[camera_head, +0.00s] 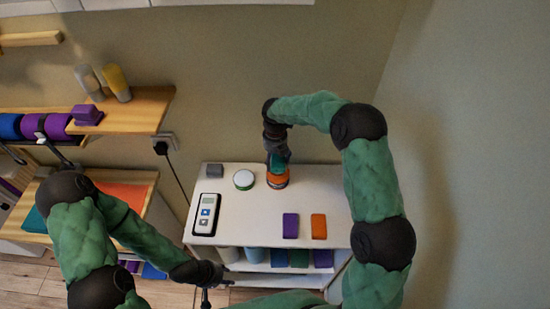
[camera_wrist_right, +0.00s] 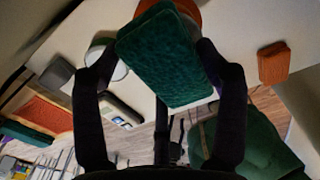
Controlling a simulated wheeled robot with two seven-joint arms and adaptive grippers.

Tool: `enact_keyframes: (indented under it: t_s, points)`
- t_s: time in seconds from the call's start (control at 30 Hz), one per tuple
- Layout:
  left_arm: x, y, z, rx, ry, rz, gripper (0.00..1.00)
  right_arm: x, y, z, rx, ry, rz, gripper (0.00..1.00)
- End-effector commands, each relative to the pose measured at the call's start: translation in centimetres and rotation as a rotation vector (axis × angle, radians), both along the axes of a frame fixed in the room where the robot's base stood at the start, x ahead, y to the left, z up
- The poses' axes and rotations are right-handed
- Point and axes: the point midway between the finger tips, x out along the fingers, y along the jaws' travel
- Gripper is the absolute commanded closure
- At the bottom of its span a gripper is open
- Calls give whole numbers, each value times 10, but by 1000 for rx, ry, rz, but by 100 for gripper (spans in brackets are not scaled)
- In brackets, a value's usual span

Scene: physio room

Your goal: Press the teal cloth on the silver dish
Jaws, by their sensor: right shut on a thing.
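The teal cloth (camera_wrist_right: 165,55) is a thick, textured rectangular block. My right gripper (camera_wrist_right: 156,50) is shut on it. In the head view the cloth (camera_head: 278,160) is under my right gripper (camera_head: 277,145), over a round orange thing (camera_head: 277,181) on the white cabinet top. The orange thing is partly hidden by the cloth; I cannot tell whether they touch. A round pale silvery dish with a green rim (camera_head: 244,180) stands just left of it and shows beside the cloth in the wrist view (camera_wrist_right: 103,56). My left gripper (camera_head: 207,279) is low in front of the cabinet; its fingers are unclear.
The white cabinet top (camera_head: 262,221) also holds a grey block (camera_head: 214,170), a device with a screen (camera_head: 206,214), a purple block (camera_head: 290,225) and an orange block (camera_head: 319,226). Wooden shelves (camera_head: 135,110) stand at left. The cabinet top's middle is clear.

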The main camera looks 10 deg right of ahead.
Motion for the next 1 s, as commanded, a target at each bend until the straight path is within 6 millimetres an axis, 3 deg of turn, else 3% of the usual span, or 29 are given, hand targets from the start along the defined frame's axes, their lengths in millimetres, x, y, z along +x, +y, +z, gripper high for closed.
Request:
enact_keyframes:
  t_s: [1.0]
  points:
    - [0, 0, -3, 0, 0, 0, 60, 0, 0, -6, 0, 0, 0, 53]
